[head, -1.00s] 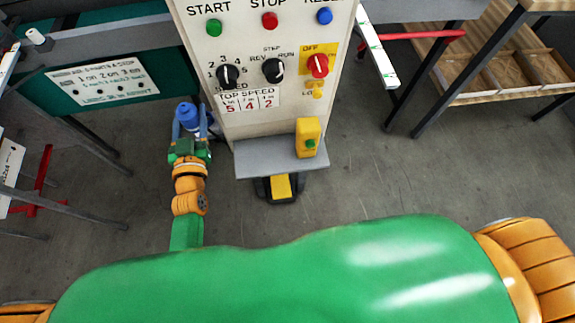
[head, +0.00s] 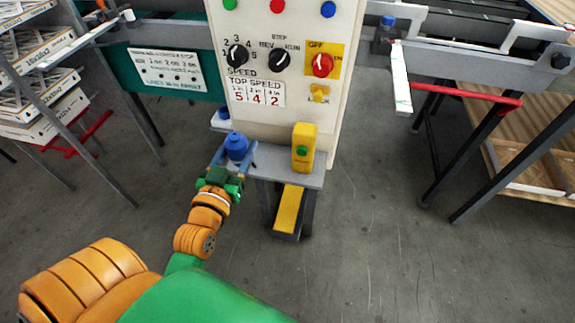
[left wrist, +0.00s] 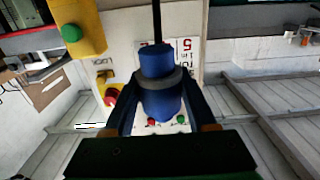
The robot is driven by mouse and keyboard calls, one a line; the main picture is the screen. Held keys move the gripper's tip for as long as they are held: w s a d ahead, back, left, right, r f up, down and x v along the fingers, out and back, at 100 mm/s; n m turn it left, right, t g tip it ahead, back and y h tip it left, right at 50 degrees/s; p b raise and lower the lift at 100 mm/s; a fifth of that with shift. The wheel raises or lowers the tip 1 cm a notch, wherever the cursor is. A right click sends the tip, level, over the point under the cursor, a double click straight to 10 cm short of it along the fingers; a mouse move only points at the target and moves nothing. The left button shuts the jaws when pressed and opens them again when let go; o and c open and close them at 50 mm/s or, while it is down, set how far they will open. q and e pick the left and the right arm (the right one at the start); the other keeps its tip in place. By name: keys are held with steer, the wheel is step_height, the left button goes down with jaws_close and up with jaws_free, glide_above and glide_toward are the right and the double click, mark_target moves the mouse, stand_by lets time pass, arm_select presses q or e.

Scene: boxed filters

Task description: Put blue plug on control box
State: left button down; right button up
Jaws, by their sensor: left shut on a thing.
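The blue plug (head: 236,146) is a rounded blue piece with a narrower top. My left gripper (head: 234,158) is shut on it, with a blue finger on each side. In the left wrist view the plug (left wrist: 158,90) stands between the fingers, with a grey ring around it. The control box (head: 300,110) is a tall cream panel with buttons, black knobs and a red switch. A grey shelf (head: 270,160) juts from its lower front. The plug overlaps the shelf's left end in the head view; I cannot tell if they touch. My right gripper is out of view.
A yellow box with a green button (head: 304,148) stands on the shelf's right side. A yellow pedal (head: 288,210) is below. A small blue piece (head: 224,112) sits at the control box's left edge. A wooden-shelved rack (head: 530,150) stands right; floor between is clear.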

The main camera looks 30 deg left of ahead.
arm_select(q)
steer(key=w+a+f+b, duration=0.1)
steer(key=w+f, duration=0.2)
steer(key=w+a+f+b, duration=0.1)
steer(key=w+f+b, duration=0.1)
steer(key=w+f, duration=0.2)
steer(key=w+a+f+b, duration=0.1)
steer(key=w+f, duration=0.3)
steer(key=shift+a+f+b, duration=0.25)
steer(key=shift+a+b, duration=0.05)
steer(key=shift+b, duration=0.1)
steer(key=shift+f, duration=0.3)
steer(key=shift+r, duration=0.1)
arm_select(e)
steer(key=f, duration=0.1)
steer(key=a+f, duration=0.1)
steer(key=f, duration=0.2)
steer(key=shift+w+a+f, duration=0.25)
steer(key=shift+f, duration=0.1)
arm_select(q)
steer(key=shift+f, duration=0.2)
steer(key=shift+c, duration=1)
jaws_free()
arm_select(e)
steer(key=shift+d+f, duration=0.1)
arm_select(q)
steer(key=shift+r, duration=0.1)
